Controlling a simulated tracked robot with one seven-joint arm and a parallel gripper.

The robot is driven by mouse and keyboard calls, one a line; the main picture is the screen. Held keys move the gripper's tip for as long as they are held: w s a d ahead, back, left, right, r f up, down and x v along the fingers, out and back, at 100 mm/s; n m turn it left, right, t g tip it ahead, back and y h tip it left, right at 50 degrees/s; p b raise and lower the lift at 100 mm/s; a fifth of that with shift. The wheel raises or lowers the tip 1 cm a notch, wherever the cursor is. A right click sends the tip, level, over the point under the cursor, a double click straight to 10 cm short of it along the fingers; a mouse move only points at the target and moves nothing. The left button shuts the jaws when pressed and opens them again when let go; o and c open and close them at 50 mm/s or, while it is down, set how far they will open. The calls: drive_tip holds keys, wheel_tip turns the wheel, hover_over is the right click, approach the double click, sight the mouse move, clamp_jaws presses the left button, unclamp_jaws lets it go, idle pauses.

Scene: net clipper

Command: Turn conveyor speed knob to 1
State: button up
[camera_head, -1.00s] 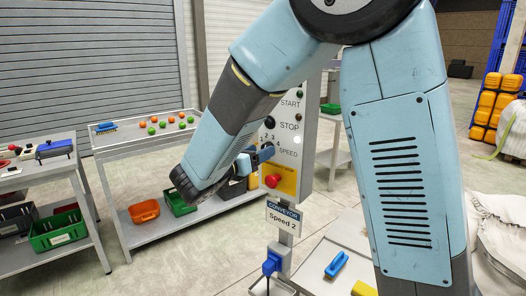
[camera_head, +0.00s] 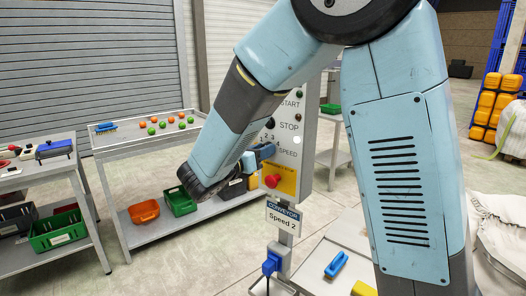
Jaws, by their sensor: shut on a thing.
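The conveyor control panel (camera_head: 311,128) stands upright on a post in the middle. It carries START and STOP labels, a SPEED label with a numbered scale, and a red button (camera_head: 272,181) on a yellow plate. A sign (camera_head: 283,218) below it reads "CONVEYOR Speed 2". My gripper (camera_head: 265,151) is at the speed scale, partly behind my forearm, and is shut on the speed knob. The knob itself is hidden by the gripper, so its pointer cannot be read.
A blue plug-like fixture (camera_head: 271,263) is on the post below the sign. A blue-handled tool (camera_head: 336,264) lies on the surface at front right. A table (camera_head: 148,144) with orange and green balls stands left, and a green bin (camera_head: 58,231) farther left.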

drive_tip(key=shift+c, duration=0.9)
drive_tip(key=shift+a, duration=0.1)
drive_tip(key=shift+a+f+n, duration=0.1)
drive_tip(key=shift+n, duration=3.9)
drive_tip(key=shift+a+f+n, duration=0.1)
drive_tip(key=shift+n, duration=3.9)
